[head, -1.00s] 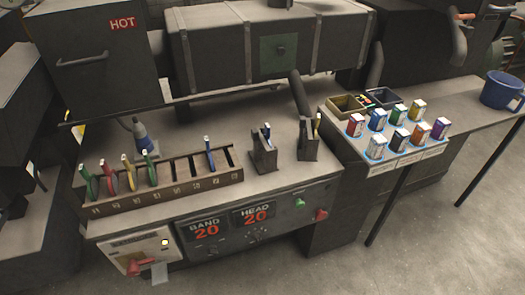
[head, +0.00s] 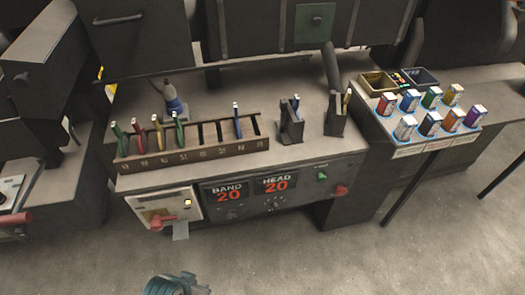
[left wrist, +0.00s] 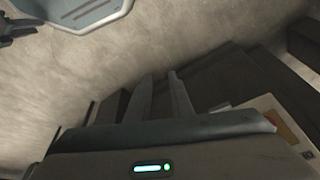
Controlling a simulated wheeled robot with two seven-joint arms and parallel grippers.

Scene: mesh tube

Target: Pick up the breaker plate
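A brown slotted rack (head: 195,153) stands on the machine bench in the head view. It holds several thin upright plates: a green plate (head: 118,138), a red plate (head: 137,136), a yellow plate (head: 157,133), another green plate (head: 178,130) and, apart to the right, a blue plate (head: 238,125). I cannot tell which is the breaker plate. Two dark holders, a left holder (head: 291,124) and a right holder (head: 336,119), stand right of the rack with thin pieces in them. My left gripper (left wrist: 160,75) shows two fingers with an empty gap between them. My right gripper is not in view.
A side table at right carries several coloured cartons, including a purple carton (head: 473,115), and two small bins, a yellow bin (head: 378,84) and a dark bin (head: 421,77). A red handle (head: 162,221) sticks out from the bench front.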

